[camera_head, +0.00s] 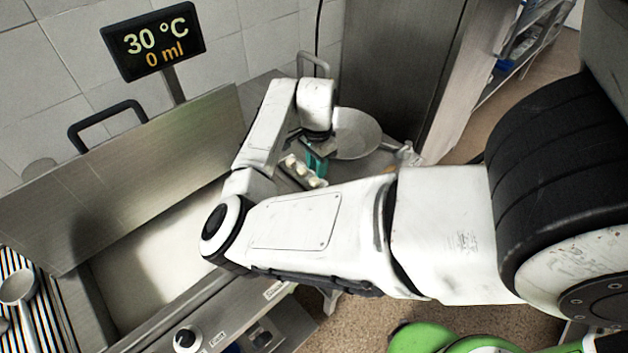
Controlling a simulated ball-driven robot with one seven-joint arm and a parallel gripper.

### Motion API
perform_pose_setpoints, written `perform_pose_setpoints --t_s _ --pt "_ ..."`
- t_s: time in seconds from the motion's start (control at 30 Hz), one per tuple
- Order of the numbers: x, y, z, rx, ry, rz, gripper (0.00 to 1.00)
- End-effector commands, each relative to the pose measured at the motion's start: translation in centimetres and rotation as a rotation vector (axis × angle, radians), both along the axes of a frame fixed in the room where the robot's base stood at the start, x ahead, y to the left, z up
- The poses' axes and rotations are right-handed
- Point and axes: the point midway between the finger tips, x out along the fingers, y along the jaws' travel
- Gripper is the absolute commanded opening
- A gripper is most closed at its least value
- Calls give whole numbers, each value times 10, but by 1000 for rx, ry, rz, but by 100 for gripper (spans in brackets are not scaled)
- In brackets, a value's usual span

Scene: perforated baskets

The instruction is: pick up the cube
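My arm reaches in from the right, bends at the left and runs back up to its wrist near the picture's middle. My gripper (314,138) is at the end of that wrist, pointing down, small and mostly hidden by my own arm. Its fingers do not show clearly. I cannot make out a clear cube. A small teal thing (317,162) shows just below my gripper, partly covered; I cannot tell whether it is the cube or whether my gripper touches it.
A pale round bowl (356,134) is just right of my wrist. Small whitish things (301,170) lie beside the teal thing. A steel basin with a raised lid (120,180) is at left, under a display (153,42) reading 30 °C, 0 ml. A ladle (17,289) lies at far left.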

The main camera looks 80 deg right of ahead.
Motion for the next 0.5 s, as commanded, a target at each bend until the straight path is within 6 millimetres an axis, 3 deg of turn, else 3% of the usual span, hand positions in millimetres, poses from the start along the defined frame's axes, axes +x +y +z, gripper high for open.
perform_pose_setpoints --t_s 0.23,0.5 --pt "-1 1 -33 1 2 2 30" --pt "0 1 -39 -1 1 1 30"
